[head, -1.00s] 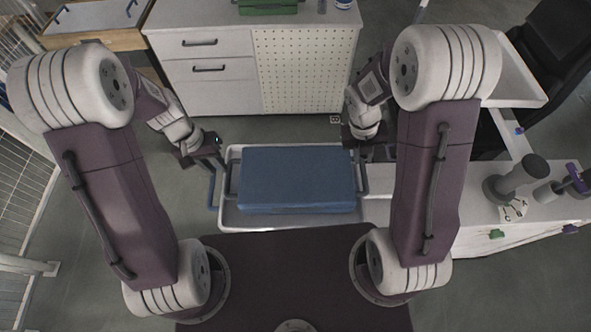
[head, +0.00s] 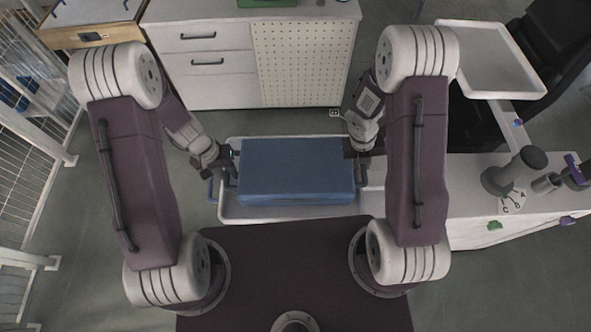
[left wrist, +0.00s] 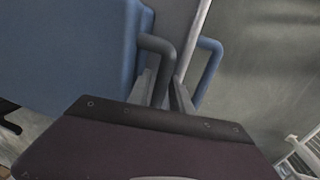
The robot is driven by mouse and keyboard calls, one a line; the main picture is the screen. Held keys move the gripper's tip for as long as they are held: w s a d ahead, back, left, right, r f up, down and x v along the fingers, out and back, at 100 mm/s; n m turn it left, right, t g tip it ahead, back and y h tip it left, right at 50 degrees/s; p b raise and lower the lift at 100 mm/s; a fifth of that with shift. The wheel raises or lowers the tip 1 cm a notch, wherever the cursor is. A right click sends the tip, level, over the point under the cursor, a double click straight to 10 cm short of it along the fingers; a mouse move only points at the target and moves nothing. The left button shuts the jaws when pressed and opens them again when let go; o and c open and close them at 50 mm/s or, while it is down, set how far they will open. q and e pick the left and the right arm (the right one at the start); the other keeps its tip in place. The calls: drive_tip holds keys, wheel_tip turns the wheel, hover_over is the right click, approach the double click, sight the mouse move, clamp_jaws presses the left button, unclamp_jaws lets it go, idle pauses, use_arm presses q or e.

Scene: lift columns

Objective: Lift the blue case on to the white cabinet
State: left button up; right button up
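The blue case (head: 292,170) lies flat in a shallow pale tray (head: 290,213) in front of me. It also fills the upper left of the left wrist view (left wrist: 60,50). My left gripper (head: 226,172) is at the case's left end. In the left wrist view its fingers (left wrist: 163,88) are close together on either side of the case's dark handle (left wrist: 165,50). My right gripper (head: 362,168) is at the case's right handle; its fingers are too small and hidden to judge. The white cabinet (head: 208,85) stands beyond the tray, its top partly out of view.
A green box (head: 266,3) stands on the cabinet top. A blue tray handle (left wrist: 210,65) sits beside my left fingers. A white bench (head: 465,200) with dark cylinders is at the right, below a white tray (head: 490,60). A wire fence (head: 30,170) is at the left.

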use_arm(q)
clamp_jaws()
use_arm(e)
clamp_jaws()
use_arm(q)
drive_tip(key=shift+w+r, duration=0.1)
drive_tip(key=shift+r, duration=0.05)
use_arm(e)
drive_tip(key=shift+w+r, duration=0.1)
drive_tip(key=shift+r, duration=0.1)
idle(0.8)
